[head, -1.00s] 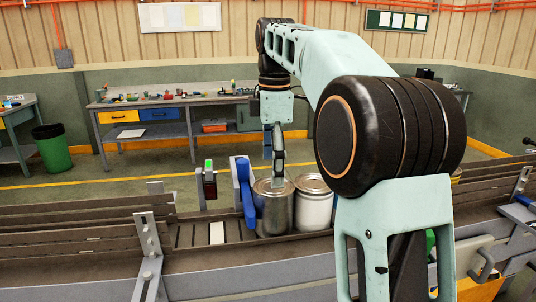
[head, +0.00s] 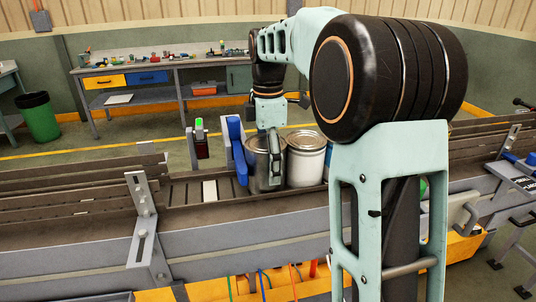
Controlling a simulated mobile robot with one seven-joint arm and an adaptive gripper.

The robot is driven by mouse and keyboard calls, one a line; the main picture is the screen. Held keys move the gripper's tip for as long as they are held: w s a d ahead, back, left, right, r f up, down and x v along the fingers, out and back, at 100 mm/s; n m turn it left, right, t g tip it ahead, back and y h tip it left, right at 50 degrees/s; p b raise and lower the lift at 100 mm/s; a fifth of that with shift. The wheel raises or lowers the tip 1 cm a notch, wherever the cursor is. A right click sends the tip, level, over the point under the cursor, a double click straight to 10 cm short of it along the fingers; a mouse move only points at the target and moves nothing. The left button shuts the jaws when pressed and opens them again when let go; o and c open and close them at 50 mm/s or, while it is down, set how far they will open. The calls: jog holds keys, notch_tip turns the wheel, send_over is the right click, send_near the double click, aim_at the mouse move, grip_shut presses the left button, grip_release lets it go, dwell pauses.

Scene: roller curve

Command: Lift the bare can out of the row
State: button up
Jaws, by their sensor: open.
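The bare can (head: 256,168) is a plain grey metal can standing upright on the roller conveyor, at the left of the visible cans. A can with a white label (head: 306,164) stands close beside it on the right. My gripper (head: 275,178) points down at the bare can. One dark finger reaches down across the can's right front side; the other finger is hidden, probably behind the can. The jaws are open, and I cannot tell whether the finger touches the can. My arm hides the conveyor farther right.
A blue upright paddle (head: 237,148) stands just left of the bare can. A post with a green-topped unit (head: 199,136) is left of that. The rollers (head: 184,190) left of the paddle are clear of cans. A slotted metal bracket (head: 143,215) rises from the front rail.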

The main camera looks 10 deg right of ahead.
aim_at(268, 152)
jog(key=shift+c, duration=0.3)
jog(key=c, duration=1.4)
jog(key=shift+r, duration=0.1)
jog(key=shift+r+p, duration=1.4)
jog(key=shift+p, duration=0.2)
jog(key=shift+r+p, duration=0.85)
jog(key=shift+r, duration=5.15)
